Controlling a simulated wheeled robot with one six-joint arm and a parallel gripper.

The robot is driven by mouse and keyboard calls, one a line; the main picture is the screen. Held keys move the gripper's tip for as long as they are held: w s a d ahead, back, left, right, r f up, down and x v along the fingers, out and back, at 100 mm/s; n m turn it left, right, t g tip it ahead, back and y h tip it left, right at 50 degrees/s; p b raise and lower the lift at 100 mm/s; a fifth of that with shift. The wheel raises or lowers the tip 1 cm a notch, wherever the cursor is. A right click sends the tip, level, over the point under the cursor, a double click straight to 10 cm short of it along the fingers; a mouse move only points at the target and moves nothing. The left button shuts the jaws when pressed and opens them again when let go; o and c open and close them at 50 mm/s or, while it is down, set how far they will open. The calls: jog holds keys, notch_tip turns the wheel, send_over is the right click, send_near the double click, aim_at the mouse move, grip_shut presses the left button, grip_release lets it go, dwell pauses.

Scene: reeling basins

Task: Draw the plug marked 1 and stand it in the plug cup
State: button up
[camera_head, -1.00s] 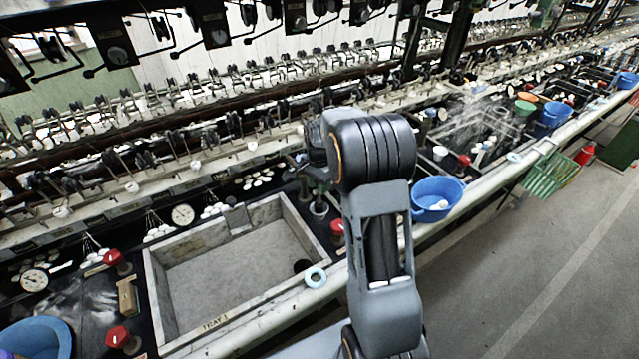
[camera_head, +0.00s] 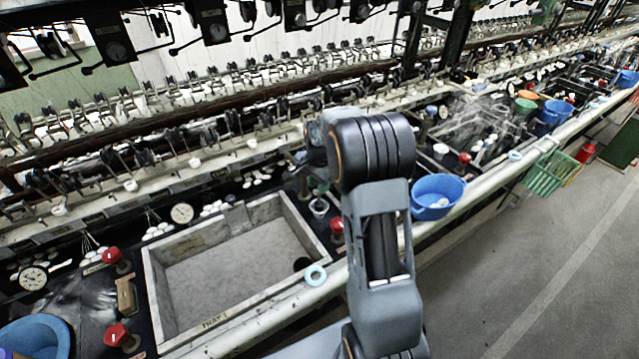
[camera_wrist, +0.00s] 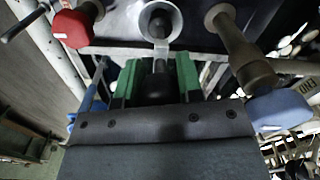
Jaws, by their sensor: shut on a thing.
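In the wrist view my gripper (camera_wrist: 158,72), with green fingers, is shut on a narrow grey piece, taken to be the plug, partly hidden between the fingers. A dark rounded end (camera_wrist: 158,21) shows within the pale ring of the plug cup (camera_wrist: 176,20). I cannot tell whether that end is inside the cup or in front of it. In the head view the cup (camera_head: 319,207) stands on the black ledge right of the basin. The basin marked TRAY 1 (camera_head: 213,322) has a dark round hole (camera_head: 302,264) in its near right corner. My arm hides the fingers there.
A red knob (camera_wrist: 72,28) and a brownish post (camera_wrist: 238,50) flank the cup in the wrist view. A light blue ring (camera_head: 315,275) lies on the front rim. A blue bowl (camera_head: 437,190) stands right of my arm.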

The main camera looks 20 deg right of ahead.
jog(key=shift+f+b, duration=0.35)
jog(key=shift+f, duration=0.15)
jog(key=o, duration=0.9)
notch_tip(320, 180, up, 14)
jog(key=shift+f+b, duration=0.1)
jog(key=shift+b, duration=0.4)
dwell(0.5)
